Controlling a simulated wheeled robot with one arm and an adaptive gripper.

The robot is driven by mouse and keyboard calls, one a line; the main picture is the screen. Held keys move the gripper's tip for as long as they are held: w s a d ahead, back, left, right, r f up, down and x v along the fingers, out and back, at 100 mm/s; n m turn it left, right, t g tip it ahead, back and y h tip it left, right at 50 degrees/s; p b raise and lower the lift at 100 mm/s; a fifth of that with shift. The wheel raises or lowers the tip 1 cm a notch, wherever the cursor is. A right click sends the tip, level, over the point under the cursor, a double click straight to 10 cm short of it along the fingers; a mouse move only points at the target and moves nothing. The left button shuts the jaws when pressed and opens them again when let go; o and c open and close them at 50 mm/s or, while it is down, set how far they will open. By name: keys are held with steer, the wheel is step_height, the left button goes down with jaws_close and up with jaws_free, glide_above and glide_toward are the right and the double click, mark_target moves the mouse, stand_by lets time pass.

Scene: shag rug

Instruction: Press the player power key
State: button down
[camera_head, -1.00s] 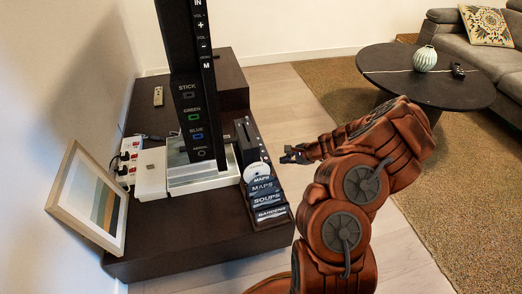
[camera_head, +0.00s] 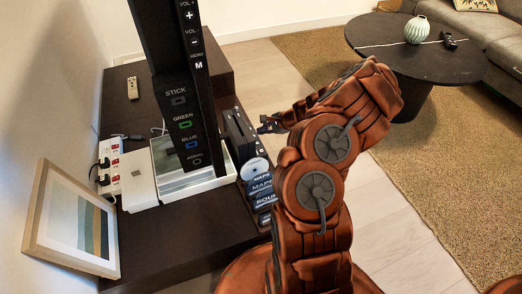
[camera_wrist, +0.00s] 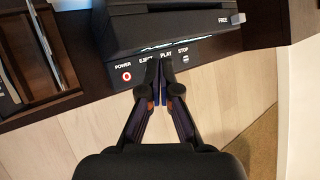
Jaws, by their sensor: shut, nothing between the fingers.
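The player (camera_wrist: 175,25) is a black box in the wrist view, with a front strip of labelled keys: POWER, EJECT, PLAY and STOP. The power key (camera_wrist: 127,76) is a small round red-and-white mark under the POWER label, at the left of the strip. My gripper (camera_wrist: 160,62) is shut and empty. Its fingertips show in front of the EJECT and PLAY labels, right of the power key, and hide whatever lies under those labels. I cannot tell whether the tips touch the strip. In the head view my gripper (camera_head: 268,124) is beside the player (camera_head: 238,135), to its right.
A tall black panel (camera_head: 180,80) with labelled buttons stands over a white tray on the dark cabinet (camera_head: 190,238). Labelled cases (camera_head: 262,190) stand in front of the player. A power strip (camera_head: 110,165) and picture frame (camera_head: 75,220) are at left.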

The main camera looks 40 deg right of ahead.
steer(key=b, duration=0.6)
glide_above(263, 151)
step_height(263, 151, down, 7)
steer(key=shift+r, duration=0.1)
steer(key=shift+f+b, duration=0.35)
steer(key=shift+f, duration=0.6)
steer(key=shift+f, duration=0.1)
steer(key=shift+f, duration=0.35)
steer(key=shift+f+b, duration=0.3)
stand_by(1.0)
stand_by(0.3)
steer(key=shift+r+p, duration=0.75)
steer(key=shift+r, duration=0.1)
